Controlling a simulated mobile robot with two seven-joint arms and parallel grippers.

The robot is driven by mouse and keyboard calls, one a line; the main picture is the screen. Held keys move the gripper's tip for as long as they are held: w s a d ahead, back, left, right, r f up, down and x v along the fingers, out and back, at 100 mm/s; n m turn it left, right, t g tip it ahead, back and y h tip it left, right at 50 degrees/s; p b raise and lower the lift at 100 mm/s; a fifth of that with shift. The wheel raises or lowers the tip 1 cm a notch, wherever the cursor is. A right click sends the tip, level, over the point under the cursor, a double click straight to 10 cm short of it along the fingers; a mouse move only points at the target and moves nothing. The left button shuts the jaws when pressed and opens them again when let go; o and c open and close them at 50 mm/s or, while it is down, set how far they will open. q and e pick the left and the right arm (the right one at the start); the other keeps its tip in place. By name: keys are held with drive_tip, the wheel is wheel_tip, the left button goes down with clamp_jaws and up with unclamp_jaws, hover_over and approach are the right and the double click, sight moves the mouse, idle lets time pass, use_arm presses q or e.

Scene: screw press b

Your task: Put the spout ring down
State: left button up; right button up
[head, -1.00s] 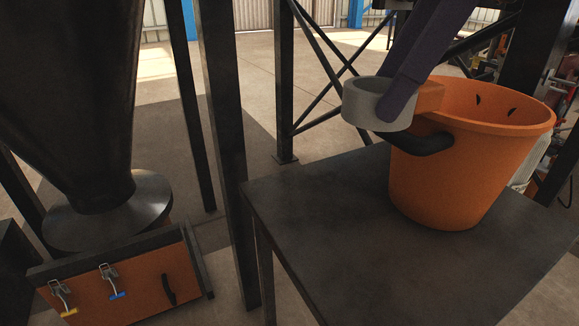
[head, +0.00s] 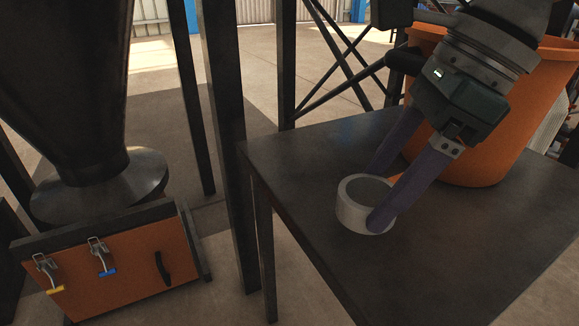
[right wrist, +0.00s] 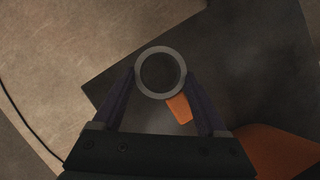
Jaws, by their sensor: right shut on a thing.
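The spout ring (head: 350,212) is a pale grey, open ring with an orange tab on its side. The tab (right wrist: 179,108) shows clearly in the right wrist view. My right gripper (head: 377,198) is shut on the ring, with one purple finger on each side of it. The ring is upright, low over the dark table (head: 300,165), at its left part. I cannot tell whether its underside touches the tabletop. In the right wrist view the ring (right wrist: 160,94) sits between the fingertips, over the table near its edge. My left gripper is not in view.
An orange bucket (head: 490,168) stands on the table behind my right gripper, partly hidden by it. The front of the tabletop is clear. A dark post (head: 226,150) stands left of the table. A dark hopper (head: 70,80) stands above an orange latched box (head: 110,270) at the left.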

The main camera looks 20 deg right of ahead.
drive_tip(key=shift+f+b, duration=0.7)
drive_tip(key=shift+f, duration=1.5)
drive_tip(key=shift+f, duration=0.15)
drive_tip(key=o, duration=1.5)
drive_tip(key=shift+c, duration=0.2)
drive_tip(key=shift+r, duration=0.25)
drive_tip(key=p+v, duration=0.3)
drive_tip(key=v, duration=0.8)
drive_tip(key=shift+d+r+p, duration=0.15)
drive_tip(key=shift+r+p, duration=0.2)
drive_tip(key=shift+p, duration=0.05)
